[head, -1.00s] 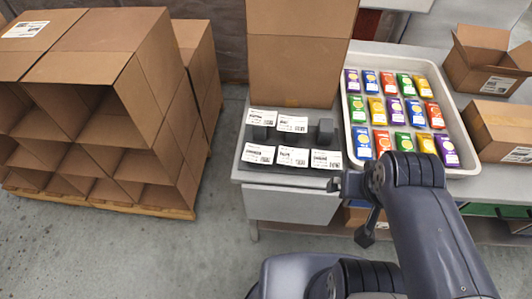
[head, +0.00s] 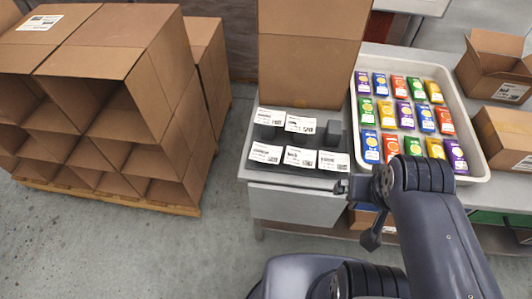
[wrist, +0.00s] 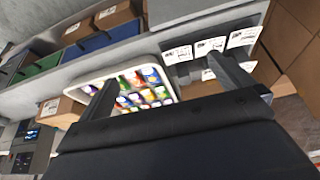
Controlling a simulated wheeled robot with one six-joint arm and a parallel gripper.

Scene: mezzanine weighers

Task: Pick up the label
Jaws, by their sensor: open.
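Several white printed labels lie on a dark holder (head: 278,141) on the grey table. Two are in the back row, a left label (head: 269,117) and a right label (head: 300,124). Three are in the front row: a left label (head: 265,153), a middle label (head: 299,157) and a right label (head: 333,161). Labels also show in the wrist view, one of them at the top right (wrist: 243,37). My gripper (head: 342,187) is just in front of the front right label, apart from it. In the wrist view its two fingers (wrist: 165,88) are spread with nothing between them.
A white tray (head: 473,165) of colourful packets stands right of the labels. A tall carton (head: 310,65) stands behind them. Stacked boxes (head: 120,95) fill the left. The floor (head: 150,250) between is clear.

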